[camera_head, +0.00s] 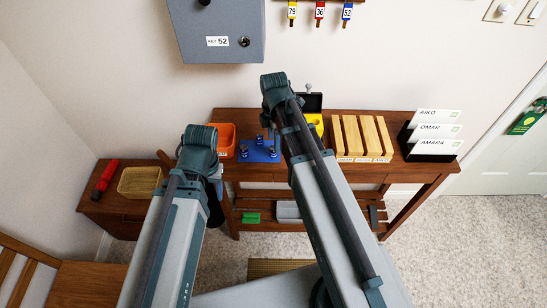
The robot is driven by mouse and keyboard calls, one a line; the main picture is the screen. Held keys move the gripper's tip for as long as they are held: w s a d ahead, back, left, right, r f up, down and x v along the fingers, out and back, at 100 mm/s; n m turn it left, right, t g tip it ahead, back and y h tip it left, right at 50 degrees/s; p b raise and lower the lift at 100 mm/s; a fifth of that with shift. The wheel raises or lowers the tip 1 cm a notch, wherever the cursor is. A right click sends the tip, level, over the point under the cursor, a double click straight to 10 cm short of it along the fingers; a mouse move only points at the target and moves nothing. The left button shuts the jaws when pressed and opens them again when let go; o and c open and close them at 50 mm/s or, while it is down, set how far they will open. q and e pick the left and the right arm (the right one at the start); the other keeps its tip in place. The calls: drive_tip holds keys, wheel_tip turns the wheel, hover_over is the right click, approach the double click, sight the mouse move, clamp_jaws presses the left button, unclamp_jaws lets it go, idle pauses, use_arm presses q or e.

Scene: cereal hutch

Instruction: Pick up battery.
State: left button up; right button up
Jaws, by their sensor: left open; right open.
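I cannot make out a battery for certain. Several small dark and metallic upright pieces (272,151) stand on a blue pad (255,158) on the wooden table, between my two arms; they are too small to identify. Neither gripper's fingers can be seen; both are hidden behind my arms or out of the picture.
An orange bin (225,134), a yellow item (316,121), wooden slotted blocks (361,137) and a black card rack (412,147) stand on the table. A red flashlight (105,178) and a basket (140,182) sit on the left cabinet. A grey box (217,20) hangs above.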

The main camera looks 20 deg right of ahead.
drive_tip(key=shift+f, duration=0.3)
wheel_tip(320, 180, down, 5)
drive_tip(key=b, duration=0.5)
drive_tip(key=shift+w+f, duration=0.1)
drive_tip(key=shift+w, duration=0.05)
clamp_jaws()
